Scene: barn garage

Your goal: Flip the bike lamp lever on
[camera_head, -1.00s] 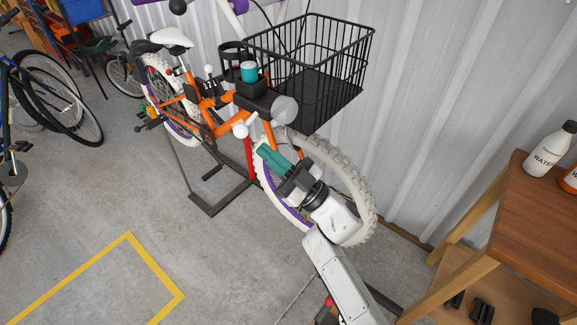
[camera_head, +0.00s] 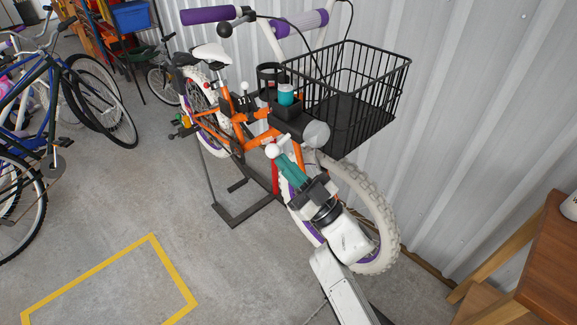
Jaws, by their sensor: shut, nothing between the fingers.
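The bike lamp (camera_head: 316,134) has a round clear lens and a dark body, and sits at the front of the orange bike (camera_head: 262,141) below the basket. A white ball knob (camera_head: 272,151) shows just below and left of the lamp, with a red bar (camera_head: 275,179) beneath it. I cannot tell for certain which part is the lamp lever. My gripper (camera_head: 283,161), with teal fingers, is shut and empty. Its tips are close to the white knob, on its lower right; I cannot tell whether they touch. My gripper and wrist hide part of the front wheel.
A black wire basket (camera_head: 375,130) hangs over the front wheel (camera_head: 375,200). A teal-topped cup (camera_head: 286,95) stands behind the lamp. The wall is close on the right, with a wooden table (camera_head: 540,255). Other bikes stand at the left. The floor by the yellow line (camera_head: 95,272) is clear.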

